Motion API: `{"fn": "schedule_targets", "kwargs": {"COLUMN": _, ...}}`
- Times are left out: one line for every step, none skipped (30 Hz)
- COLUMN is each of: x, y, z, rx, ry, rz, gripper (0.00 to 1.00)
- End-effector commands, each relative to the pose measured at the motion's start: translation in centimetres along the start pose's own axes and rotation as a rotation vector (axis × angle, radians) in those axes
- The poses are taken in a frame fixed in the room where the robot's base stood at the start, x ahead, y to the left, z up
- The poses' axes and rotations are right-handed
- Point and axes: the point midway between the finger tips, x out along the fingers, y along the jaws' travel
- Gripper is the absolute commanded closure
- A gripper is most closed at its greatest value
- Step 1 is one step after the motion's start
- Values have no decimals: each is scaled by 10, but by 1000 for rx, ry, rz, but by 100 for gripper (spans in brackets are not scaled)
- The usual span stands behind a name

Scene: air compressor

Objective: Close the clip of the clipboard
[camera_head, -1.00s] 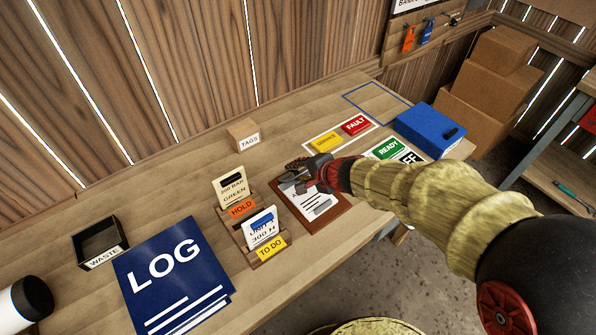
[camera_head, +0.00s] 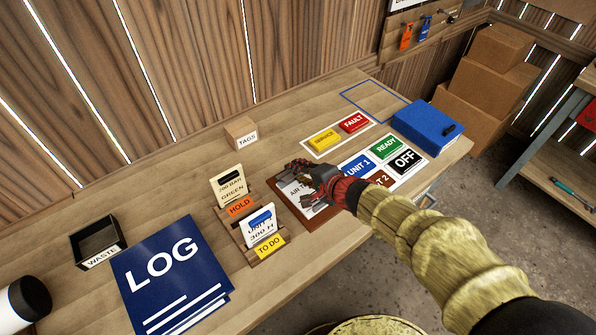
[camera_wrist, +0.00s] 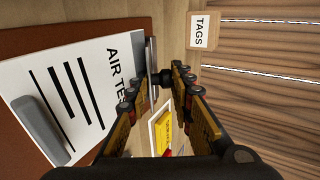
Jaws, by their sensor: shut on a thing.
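The brown clipboard (camera_head: 318,221) lies on the bench and holds a white sheet headed "AIR TEST" (camera_wrist: 70,85). Its metal clip (camera_wrist: 150,55) runs along the board edge beside the heading, with a small dark knob (camera_wrist: 164,78) at it. My gripper (camera_head: 298,172) is over the clip end of the board and hides most of the clip in the head view. In the wrist view my gripper (camera_wrist: 155,80) has its fingers on either side of the clip and knob, shut on the clip. Exact contact and the clip's angle are hard to tell. A grey bar (camera_wrist: 40,130) shows over the sheet.
A card rack (camera_head: 246,235) stands left of the clipboard, with a blue LOG book (camera_head: 170,270) and waste box (camera_head: 97,242) beyond. A TAGS box (camera_head: 240,131) is behind. Coloured blocks (camera_head: 353,123), signs and a blue case (camera_head: 428,128) lie right.

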Motion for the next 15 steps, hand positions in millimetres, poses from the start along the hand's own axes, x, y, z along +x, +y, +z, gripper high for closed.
{"fn": "schedule_targets", "kwargs": {"x": -1, "y": -7, "z": 0, "rx": -3, "ry": -1, "rz": -10, "gripper": 100}}
{"fn": "schedule_targets", "kwargs": {"x": -1, "y": -7, "z": 0, "rx": -3, "ry": -1, "rz": -10, "gripper": 100}}
{"fn": "schedule_targets", "kwargs": {"x": -1, "y": -7, "z": 0, "rx": -3, "ry": 0, "rz": -10, "gripper": 100}}
{"fn": "schedule_targets", "kwargs": {"x": -1, "y": -7, "z": 0, "rx": -3, "ry": 0, "rz": -10, "gripper": 100}}
{"fn": "schedule_targets", "kwargs": {"x": -1, "y": -7, "z": 0, "rx": -3, "ry": 0, "rz": -10, "gripper": 76}}
{"fn": "schedule_targets", "kwargs": {"x": -1, "y": -7, "z": 0, "rx": -3, "ry": 0, "rz": -10, "gripper": 74}}
{"fn": "schedule_targets", "kwargs": {"x": -1, "y": -6, "z": 0, "rx": -2, "ry": 0, "rz": -9, "gripper": 72}}
{"fn": "schedule_targets", "kwargs": {"x": -1, "y": -6, "z": 0, "rx": -2, "ry": 0, "rz": -8, "gripper": 71}}
{"fn": "schedule_targets", "kwargs": {"x": -1, "y": -5, "z": 0, "rx": -2, "ry": 0, "rz": -7, "gripper": 68}}
{"fn": "schedule_targets", "kwargs": {"x": -1, "y": -5, "z": 0, "rx": -2, "ry": 0, "rz": -6, "gripper": 67}}
{"fn": "schedule_targets", "kwargs": {"x": -1, "y": -4, "z": 0, "rx": -1, "ry": 0, "rz": -6, "gripper": 65}}
{"fn": "schedule_targets", "kwargs": {"x": 0, "y": -4, "z": 0, "rx": -1, "ry": 0, "rz": -5, "gripper": 63}}
{"fn": "schedule_targets", "kwargs": {"x": 0, "y": -3, "z": 0, "rx": -1, "ry": 0, "rz": -4, "gripper": 62}}
{"fn": "schedule_targets", "kwargs": {"x": 0, "y": -3, "z": 0, "rx": -1, "ry": 0, "rz": -4, "gripper": 62}}
{"fn": "schedule_targets", "kwargs": {"x": 0, "y": -3, "z": 0, "rx": -1, "ry": 0, "rz": -3, "gripper": 62}}
